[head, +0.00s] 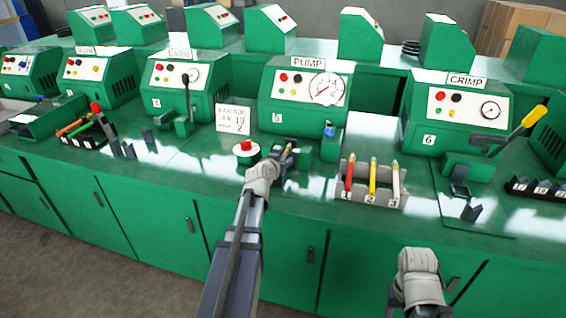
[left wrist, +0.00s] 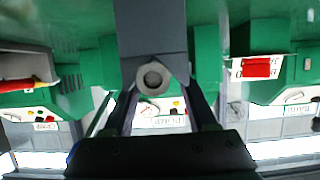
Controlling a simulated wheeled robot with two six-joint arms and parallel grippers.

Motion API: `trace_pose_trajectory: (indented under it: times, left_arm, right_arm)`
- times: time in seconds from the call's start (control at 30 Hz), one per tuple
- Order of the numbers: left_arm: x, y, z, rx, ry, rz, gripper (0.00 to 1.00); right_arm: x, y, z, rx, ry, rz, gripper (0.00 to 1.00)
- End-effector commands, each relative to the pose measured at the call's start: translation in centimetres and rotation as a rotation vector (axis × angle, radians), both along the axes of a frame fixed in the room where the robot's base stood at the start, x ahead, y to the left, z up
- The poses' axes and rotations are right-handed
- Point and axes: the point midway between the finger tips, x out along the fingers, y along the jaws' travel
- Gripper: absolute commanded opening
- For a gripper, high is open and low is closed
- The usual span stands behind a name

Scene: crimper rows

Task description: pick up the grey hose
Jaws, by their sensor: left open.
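A short grey hose with a brass-coloured tip (head: 287,153) seems to sit in the dark holder in front of the PUMP machine (head: 305,85). In the left wrist view a round grey end with a hole (left wrist: 153,78), probably this hose's, shows between my fingers against a dark grey block. My left gripper (head: 275,168) is open around or just short of it; contact cannot be told. My right gripper (head: 418,262) is low at the right, over the bench's front edge; its jaws are hidden.
A rack (head: 368,196) holds red, yellow and whitish hoses right of the left gripper. A red button (head: 246,148) and a white sign (head: 233,118) stand close on its left. The CRIMP machine (head: 458,110) with a yellow lever (head: 533,118) is at the right.

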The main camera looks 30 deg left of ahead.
Motion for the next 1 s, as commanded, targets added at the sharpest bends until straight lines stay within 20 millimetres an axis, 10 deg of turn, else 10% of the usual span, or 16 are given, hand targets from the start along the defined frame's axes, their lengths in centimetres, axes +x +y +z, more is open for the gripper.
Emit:
trace_pose_trajectory:
  times: [0.23,0.73,1.0]
  left_arm:
    - [0.43,0.08,-0.17,0.001,0.000,0.000,0.57]
    - [0.40,0.10,-0.17,0.000,0.000,0.000,0.02]
    - [0.41,0.10,-0.18,0.000,0.000,0.000,0.00]
  right_arm:
    - [0.00,0.00,-0.17,0.000,0.000,0.000,0.50]
    - [0.00,0.00,-0.17,0.000,0.000,0.000,0.50]
    - [0.00,0.00,-0.18,0.000,0.000,0.000,0.50]
